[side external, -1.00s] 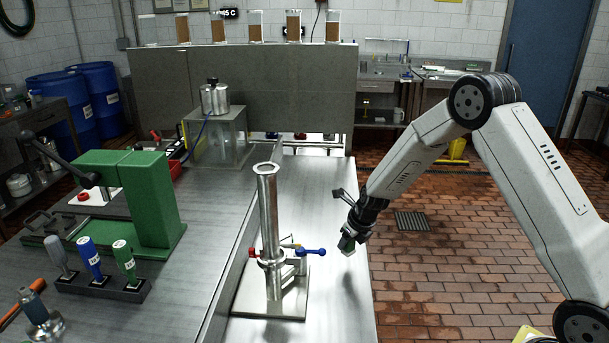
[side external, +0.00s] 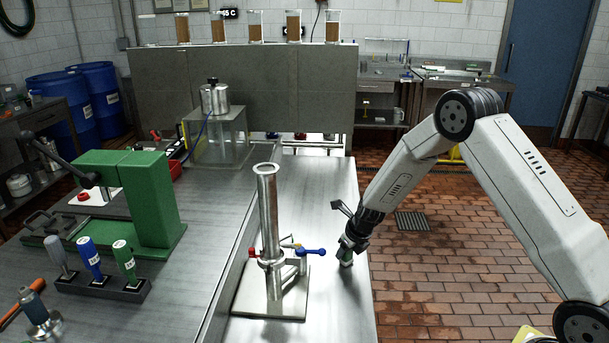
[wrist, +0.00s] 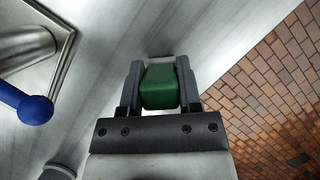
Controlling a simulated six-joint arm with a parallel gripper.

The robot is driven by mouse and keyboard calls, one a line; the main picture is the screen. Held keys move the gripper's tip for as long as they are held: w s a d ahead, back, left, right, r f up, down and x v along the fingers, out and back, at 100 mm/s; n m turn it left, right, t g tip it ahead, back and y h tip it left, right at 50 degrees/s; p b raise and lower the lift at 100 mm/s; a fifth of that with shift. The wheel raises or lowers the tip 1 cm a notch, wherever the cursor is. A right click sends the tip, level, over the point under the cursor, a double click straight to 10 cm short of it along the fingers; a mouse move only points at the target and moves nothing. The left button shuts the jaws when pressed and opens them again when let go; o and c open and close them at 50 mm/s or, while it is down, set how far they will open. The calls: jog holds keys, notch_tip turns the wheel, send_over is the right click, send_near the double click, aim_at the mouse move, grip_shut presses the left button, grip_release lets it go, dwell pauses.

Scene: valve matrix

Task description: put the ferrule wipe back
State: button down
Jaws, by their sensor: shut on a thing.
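My gripper (side external: 346,250) is shut on the ferrule wipe (side external: 346,257), a small piece with a green upper part and a pale lower end. In the side external view it is low over the steel bench near its right edge. I cannot tell whether its lower end touches the bench. In the wrist view the green top of the wipe (wrist: 160,86) sits between both fingers (wrist: 160,85). Its lower part is hidden there.
A steel column (side external: 268,215) on a square plate stands left of my gripper, with a blue-knobbed lever (side external: 313,252) pointing toward it. A rack (side external: 100,288) holds grey, blue and green handles. The bench (side external: 320,200) behind my gripper is clear. Tiled floor lies beyond its right edge.

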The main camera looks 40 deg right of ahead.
jog(key=shift+f, duration=0.15)
jog(key=shift+c, duration=1.4)
grip_release()
jog(key=v, duration=1.2)
jog(key=shift+s, duration=0.1)
